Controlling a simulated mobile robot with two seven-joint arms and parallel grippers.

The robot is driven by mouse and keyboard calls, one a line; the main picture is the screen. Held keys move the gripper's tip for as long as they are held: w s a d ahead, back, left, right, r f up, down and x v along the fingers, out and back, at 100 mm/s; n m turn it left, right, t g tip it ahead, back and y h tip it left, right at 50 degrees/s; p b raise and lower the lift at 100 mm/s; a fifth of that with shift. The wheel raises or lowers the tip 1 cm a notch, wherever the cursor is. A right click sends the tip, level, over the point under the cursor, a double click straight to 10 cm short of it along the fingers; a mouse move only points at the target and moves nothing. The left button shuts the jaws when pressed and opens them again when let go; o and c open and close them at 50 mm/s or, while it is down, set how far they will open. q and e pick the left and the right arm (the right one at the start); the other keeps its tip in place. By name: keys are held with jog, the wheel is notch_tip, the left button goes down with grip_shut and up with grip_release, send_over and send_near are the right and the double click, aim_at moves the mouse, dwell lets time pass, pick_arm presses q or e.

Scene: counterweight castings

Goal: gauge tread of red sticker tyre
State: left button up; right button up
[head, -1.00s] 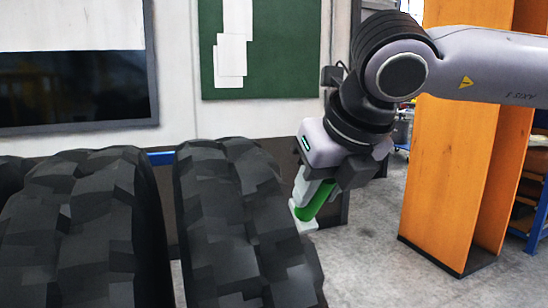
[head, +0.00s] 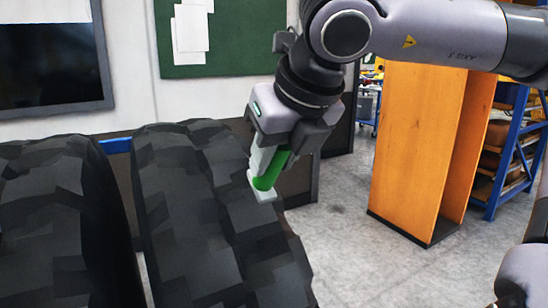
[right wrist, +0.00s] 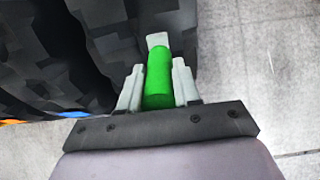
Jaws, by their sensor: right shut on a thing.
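Large black tyres with chunky tread stand upright side by side. The right-hand tyre (head: 195,215) and the tyre left of it (head: 55,225) fill the lower left of the head view. No red sticker shows on the visible faces. My right gripper (head: 265,180) is shut on a green gauge (head: 271,170) with a pale foot, beside the upper right edge of the right-hand tyre. In the right wrist view the green gauge (right wrist: 158,78) sits between the fingers, its pale tip pointing away, and the tyre tread (right wrist: 50,50) lies to its left. I cannot tell whether it touches the tyre.
An orange cabinet (head: 415,150) stands on the grey floor to the right, with a blue-framed shelf (head: 515,150) behind it. A green board (head: 235,40) and a dark screen (head: 50,60) are on the back wall. Floor between tyre and cabinet is clear.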

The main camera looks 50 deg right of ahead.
aim_at(261, 182)
jog(key=shift+w+f+b, duration=0.2)
jog(key=shift+f+b, duration=0.1)
jog(key=shift+f, duration=0.15)
jog(key=b+x, duration=0.2)
jog(key=shift+w+d+f, duration=0.1)
jog(key=shift+w+f, duration=0.1)
jog(key=shift+f, duration=0.15)
jog(key=shift+b+x, duration=0.7)
jog(key=shift+x, duration=0.1)
pick_arm(q)
jog(key=shift+w+d+f, duration=0.2)
jog(key=shift+d+f, duration=0.05)
jog(key=shift+f, duration=0.4)
jog(key=shift+w+d+f, duration=0.2)
jog(key=shift+f, duration=0.4)
pick_arm(e)
jog(key=shift+w+d, duration=0.1)
jog(key=shift+w, duration=0.1)
pick_arm(q)
jog(key=shift+f+b, duration=0.6)
jog(key=shift+f, duration=0.05)
jog(key=shift+f+b, duration=0.65)
jog(key=shift+b, duration=0.05)
pick_arm(e)
jog(key=shift+w+d+f, duration=0.1)
jog(key=shift+w+f, duration=0.3)
jog(key=shift+f, duration=0.2)
pick_arm(q)
jog(key=shift+f, duration=0.25)
